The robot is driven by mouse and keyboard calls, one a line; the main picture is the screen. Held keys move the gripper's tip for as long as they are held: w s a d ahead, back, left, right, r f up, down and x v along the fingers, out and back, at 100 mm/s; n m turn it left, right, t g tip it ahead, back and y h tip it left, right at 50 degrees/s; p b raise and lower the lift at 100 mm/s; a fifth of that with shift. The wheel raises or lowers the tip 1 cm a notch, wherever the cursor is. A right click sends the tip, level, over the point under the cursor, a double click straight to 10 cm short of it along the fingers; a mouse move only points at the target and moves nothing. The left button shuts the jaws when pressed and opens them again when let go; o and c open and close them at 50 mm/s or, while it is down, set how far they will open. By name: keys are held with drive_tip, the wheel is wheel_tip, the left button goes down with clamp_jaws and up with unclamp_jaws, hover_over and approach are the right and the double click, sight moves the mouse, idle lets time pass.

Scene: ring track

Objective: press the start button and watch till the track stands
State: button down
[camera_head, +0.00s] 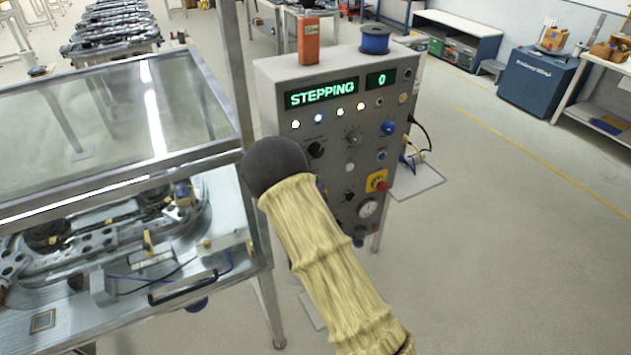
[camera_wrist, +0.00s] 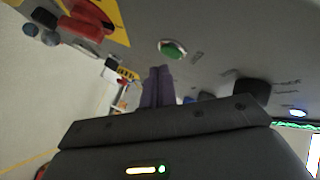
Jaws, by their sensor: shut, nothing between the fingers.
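The grey control box (camera_head: 290,80) stands upright, its lit display (camera_head: 322,92) reading "STEPPING" and a second display (camera_head: 381,79) reading "0". In the wrist view a green button (camera_wrist: 173,48) sits on the panel, just beyond the tips of my gripper (camera_wrist: 159,70). The fingers are shut together and empty; I cannot tell whether they touch the panel. In the head view my yellow-sleeved arm hides the gripper and part of the panel's left side. The ring track (camera_head: 120,225) lies on the metal bench at left, partly under a clear cover (camera_head: 110,120).
A red emergency button (camera_head: 381,186) on a yellow plate is low on the panel, with knobs around it. An orange device (camera_head: 308,40) and a blue spool (camera_head: 375,39) stand on top of the box. Cables hang at its right side. Floor to the right is clear.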

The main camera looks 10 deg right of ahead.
drive_tip(key=s, duration=0.1)
drive_tip(key=s+d+b, duration=0.1)
drive_tip(key=s, duration=0.1)
drive_tip(key=s+b, duration=0.1)
drive_tip(key=shift+s+d, duration=0.3)
drive_tip(key=shift+s, duration=0.1)
idle(0.8)
drive_tip(key=s+r+n+g+y, duration=0.2)
drive_tip(key=s+n, duration=0.3)
drive_tip(key=s, duration=0.4)
drive_tip(key=s+r+n+g+y, duration=0.2)
drive_tip(key=s+n+g, duration=0.3)
drive_tip(key=s, duration=0.4)
drive_tip(key=s+r+n+g+y, duration=0.2)
drive_tip(key=s+n, duration=0.4)
drive_tip(key=s, duration=0.3)
drive_tip(key=shift+s+d+r+n+g+y, duration=0.25)
drive_tip(key=shift+r+n+g+y, duration=0.15)
drive_tip(key=shift+r+g, duration=0.55)
drive_tip(key=shift+w+f, duration=0.15)
